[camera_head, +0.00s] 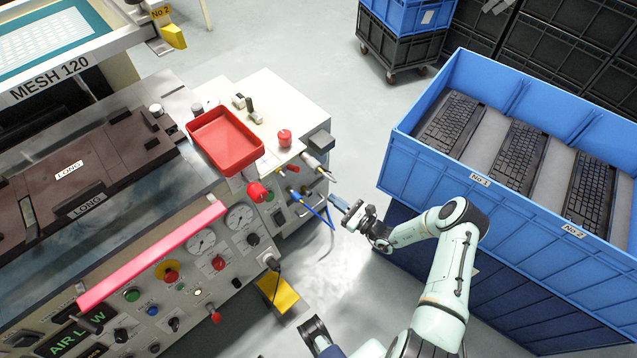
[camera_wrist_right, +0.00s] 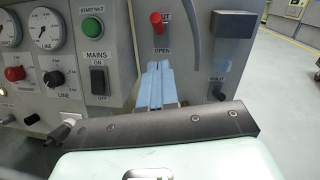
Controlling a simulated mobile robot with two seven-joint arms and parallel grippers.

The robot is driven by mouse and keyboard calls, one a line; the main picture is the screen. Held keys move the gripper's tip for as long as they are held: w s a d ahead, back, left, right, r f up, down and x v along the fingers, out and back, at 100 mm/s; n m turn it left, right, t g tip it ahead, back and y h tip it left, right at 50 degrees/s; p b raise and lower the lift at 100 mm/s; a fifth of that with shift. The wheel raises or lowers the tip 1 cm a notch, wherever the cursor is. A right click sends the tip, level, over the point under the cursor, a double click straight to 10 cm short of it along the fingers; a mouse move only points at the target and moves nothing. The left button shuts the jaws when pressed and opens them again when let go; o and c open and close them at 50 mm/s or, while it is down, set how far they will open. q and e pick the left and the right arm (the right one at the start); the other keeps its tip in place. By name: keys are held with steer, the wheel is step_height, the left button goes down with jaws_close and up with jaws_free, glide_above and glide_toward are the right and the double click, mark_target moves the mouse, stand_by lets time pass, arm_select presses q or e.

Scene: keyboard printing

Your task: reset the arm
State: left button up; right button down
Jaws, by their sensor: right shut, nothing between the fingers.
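My right arm comes in from the bottom right in the head view. Its right gripper (camera_head: 343,207) is in the air beside the right end of the printing machine (camera_head: 292,100). The gripper is shut and empty. In the right wrist view its pale blue fingers (camera_wrist_right: 159,72) lie together in front of the machine's grey panel, below a red knob (camera_wrist_right: 158,22). I cannot tell whether the fingertips touch the panel.
A blue crate (camera_head: 398,165) with keyboards stands at the right, near my right arm. A red tray (camera_head: 225,140) sits on the machine. Knobs, gauges and a blue hose (camera_head: 320,216) stick out from its front. Open grey floor (camera_head: 320,45) lies behind.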

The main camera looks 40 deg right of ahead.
steer(key=shift+s, duration=0.1)
steer(key=s+a+f+n+g+y+p, duration=0.15)
steer(key=s+a+n+g+y, duration=0.35)
steer(key=a, duration=0.7)
steer(key=s+a+f+n+g+y+p, duration=0.1)
steer(key=s+a+n+g+y+p, duration=0.15)
steer(key=s+a+n+g, duration=0.7)
steer(key=s+a+n+g+h+p, duration=0.2)
steer(key=s+a+g, duration=0.3)
steer(key=s+a, duration=0.2)
steer(key=s+d+r+n+h+p, duration=0.2)
steer(key=s+r+n+h+p, duration=0.2)
steer(key=n, duration=0.7)
steer(key=shift+s+d+h, duration=0.2)
steer(key=shift+d+h, duration=0.1)
steer(key=shift+h, duration=0.75)
